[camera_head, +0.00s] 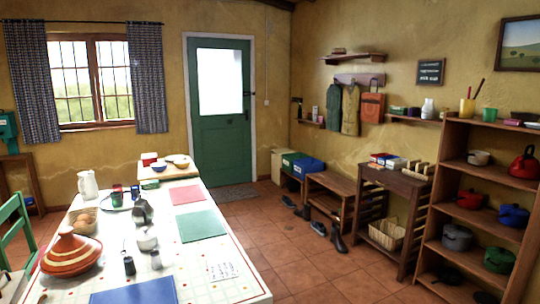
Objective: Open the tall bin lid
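Three bins stand in the far corner to the right of the green door: a cream one (277,166) against the wall, one with a dark green lid (292,159), and one with a blue lid (308,168). All their lids look shut. They are small and far off, and the bench partly covers the nearer ones, so I cannot tell for sure which is the tall bin. Neither of my grippers shows in the head view.
A long table (215,268) with a striped tagine (72,252), jugs and mats fills the left front. Tiled floor (290,250) is free between it and the wooden bench (331,187), slatted rack (395,200) and pot shelf (488,145). Shoes (318,228) lie near the bench.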

